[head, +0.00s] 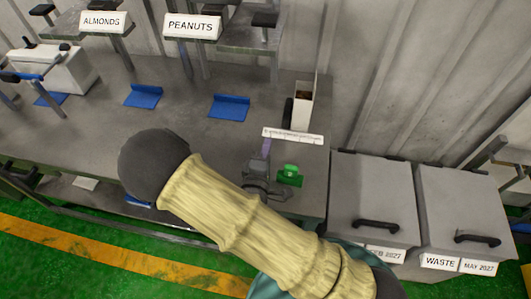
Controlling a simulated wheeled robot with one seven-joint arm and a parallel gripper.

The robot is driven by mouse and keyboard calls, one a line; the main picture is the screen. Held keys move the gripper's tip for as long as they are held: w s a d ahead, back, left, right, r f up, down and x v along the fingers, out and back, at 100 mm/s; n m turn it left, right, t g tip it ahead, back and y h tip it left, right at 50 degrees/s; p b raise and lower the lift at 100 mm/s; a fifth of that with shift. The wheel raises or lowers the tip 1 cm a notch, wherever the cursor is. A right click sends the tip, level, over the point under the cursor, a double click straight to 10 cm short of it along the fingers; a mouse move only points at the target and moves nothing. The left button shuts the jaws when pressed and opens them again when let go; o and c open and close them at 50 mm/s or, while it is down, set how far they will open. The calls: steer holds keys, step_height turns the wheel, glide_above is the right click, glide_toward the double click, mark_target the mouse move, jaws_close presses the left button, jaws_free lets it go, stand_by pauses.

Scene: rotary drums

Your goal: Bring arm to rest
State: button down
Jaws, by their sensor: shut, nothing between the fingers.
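My arm (235,212) reaches from the lower right toward the middle left, in a pale yellow ribbed sleeve. It ends in view at a dark rounded part (150,165) over the front of the grey table (185,125).
Signs read ALMONDS (104,21) and PEANUTS (192,26). Blue holders (230,107) sit on the table. Grey lidded bins, one marked WASTE (440,262), stand at right.

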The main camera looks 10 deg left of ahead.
steer(key=shift+s, duration=0.6)
steer(key=w+d+m+g, duration=0.1)
steer(key=d+m+g, duration=0.1)
steer(key=w+d+f+m+g, duration=0.1)
steer(key=d+m+g, duration=0.1)
steer(key=m, duration=0.1)
steer(key=w+d+f+m+g, duration=0.1)
steer(key=d+m+g, duration=0.1)
steer(key=m+g, duration=0.1)
steer(key=shift+w+f, duration=0.25)
steer(key=shift+w, duration=0.15)
steer(key=shift+d+r+m+g, duration=0.15)
steer(key=shift+d+m+g, duration=0.15)
steer(key=shift+m+g, duration=0.25)
steer(key=s+d+r+m+g, duration=0.3)
steer(key=s+d+r+m, duration=0.1)
steer(key=d, duration=0.3)
steer(key=s+d+r+m+g+y+p, duration=0.1)
steer(key=s+d+r+m+g, duration=0.3)
steer(key=s+d+r, duration=0.3)
steer(key=shift+d+y, duration=0.3)
steer(key=shift+d, duration=0.35)
